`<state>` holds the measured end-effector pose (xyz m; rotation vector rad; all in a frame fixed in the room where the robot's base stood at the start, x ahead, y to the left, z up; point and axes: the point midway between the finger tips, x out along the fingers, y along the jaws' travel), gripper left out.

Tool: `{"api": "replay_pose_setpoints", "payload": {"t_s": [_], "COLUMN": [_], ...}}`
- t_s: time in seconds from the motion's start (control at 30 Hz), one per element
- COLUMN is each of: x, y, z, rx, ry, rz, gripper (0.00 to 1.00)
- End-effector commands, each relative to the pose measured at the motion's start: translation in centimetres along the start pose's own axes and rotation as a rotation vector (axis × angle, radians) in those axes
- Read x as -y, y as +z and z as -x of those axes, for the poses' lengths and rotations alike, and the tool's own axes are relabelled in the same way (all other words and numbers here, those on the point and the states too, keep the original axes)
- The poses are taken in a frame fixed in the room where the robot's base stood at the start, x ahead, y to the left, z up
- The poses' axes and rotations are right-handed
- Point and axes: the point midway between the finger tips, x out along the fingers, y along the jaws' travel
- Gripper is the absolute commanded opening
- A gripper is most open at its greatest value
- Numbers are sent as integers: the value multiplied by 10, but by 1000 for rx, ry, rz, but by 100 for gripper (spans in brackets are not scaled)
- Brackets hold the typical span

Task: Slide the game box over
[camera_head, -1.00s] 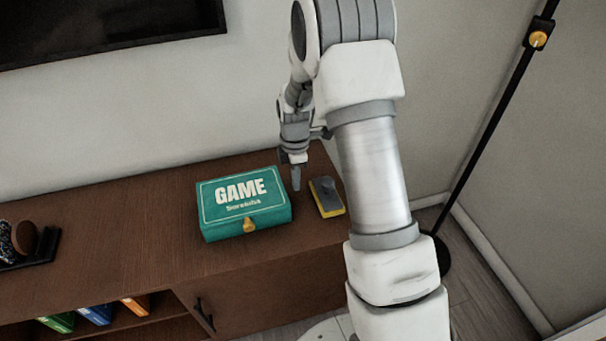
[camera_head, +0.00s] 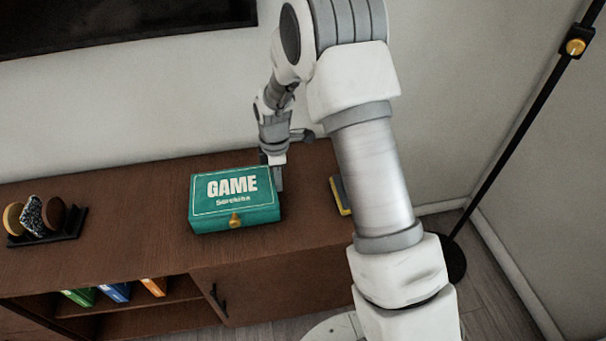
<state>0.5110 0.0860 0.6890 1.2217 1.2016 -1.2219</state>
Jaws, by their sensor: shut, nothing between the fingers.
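The teal game box (camera_head: 236,201), with "GAME" on its lid and a gold clasp on its front, lies flat on the brown wooden cabinet top (camera_head: 130,245). My gripper (camera_head: 278,184) points down at the right side of the box. It is shut and holds nothing. Its fingertips are at the box's right edge and seem to touch it, though the contact itself is too small to make out.
A grey and yellow sponge-like block (camera_head: 342,196) lies right of the box, partly hidden by my arm. A dark holder with round coasters (camera_head: 42,220) stands at the left. The cabinet top between holder and box is clear. A wall runs behind.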

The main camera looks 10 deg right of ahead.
Motion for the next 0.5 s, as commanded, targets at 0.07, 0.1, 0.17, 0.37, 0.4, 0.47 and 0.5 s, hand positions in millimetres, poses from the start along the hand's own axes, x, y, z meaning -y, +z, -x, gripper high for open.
{"api": "replay_pose_setpoints", "payload": {"t_s": [0.07,0.1,0.17,0.37,0.4,0.47,0.5], "x": [0,0,0,0,0,0,0], "y": [-26,-38,-56,-117,-129,-147,-159], "z": [2,2,2,1,1,1,0], "rx": [-1,-1,-2,-2,-2,-2,-2], "ry": [-1,0,0,1,1,0,0], "rz": [6,7,5,5,5,4,4], "gripper": [0,0,0,0,0,0,0]}}
